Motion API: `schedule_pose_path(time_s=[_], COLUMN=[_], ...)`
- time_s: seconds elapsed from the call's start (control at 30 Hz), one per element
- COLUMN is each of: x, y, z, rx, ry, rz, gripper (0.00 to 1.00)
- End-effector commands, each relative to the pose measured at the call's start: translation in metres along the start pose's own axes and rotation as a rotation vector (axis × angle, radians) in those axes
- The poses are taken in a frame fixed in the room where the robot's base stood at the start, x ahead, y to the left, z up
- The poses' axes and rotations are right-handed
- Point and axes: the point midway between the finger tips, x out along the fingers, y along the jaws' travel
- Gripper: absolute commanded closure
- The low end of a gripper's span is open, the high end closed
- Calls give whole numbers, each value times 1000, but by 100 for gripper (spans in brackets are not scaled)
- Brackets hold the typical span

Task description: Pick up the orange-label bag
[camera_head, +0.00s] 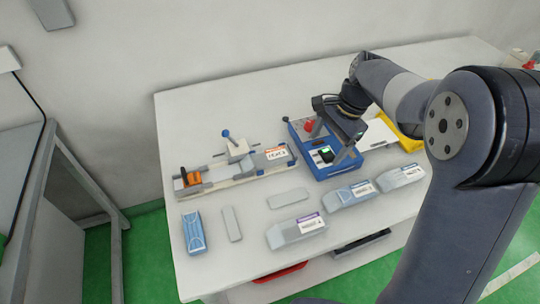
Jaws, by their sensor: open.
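A small orange-and-white label (276,153) shows at the right end of the long grey fixture; I cannot tell whether it is on a bag or on the fixture itself. Three clear bags with white labels lie along the table's front right: one with a purple-edged label (284,236), a middle one (338,199) and a right one (390,181). The label colours of the middle and right bags are too small to read surely. My gripper (333,145) is open, pointing down over the blue machine, behind and above the bags. It seems empty and hides part of the machine.
The blue machine (296,133) has a red button and a green light. The long fixture (218,177) has a blue-knobbed lever. A blue packet (193,232) and two grey flat pieces (232,223) (288,197) lie in front. The white table's (200,118) back left is clear.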

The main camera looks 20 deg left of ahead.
Motion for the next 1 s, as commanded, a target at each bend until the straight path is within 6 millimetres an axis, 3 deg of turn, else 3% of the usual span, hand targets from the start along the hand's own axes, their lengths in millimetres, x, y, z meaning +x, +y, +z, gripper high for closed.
schedule_pose_path(time_s=[0.03, 0.1, 0.2, 0.33, 0.47, 0.73, 1.0], x=[6, 12, 20, 28, 35, 74, 96], y=[-23, -49, -79, -102, -110, -109, -109], z=[3, 8, 17, 26, 30, 36, 42], rx=[29, 79, 138, 188, 208, 212, 210], ry=[-24, -55, -91, -120, -132, -134, -133], rz=[6, 13, 26, 39, 45, 47, 47], gripper=[24, 24, 24, 24, 24, 24, 24])
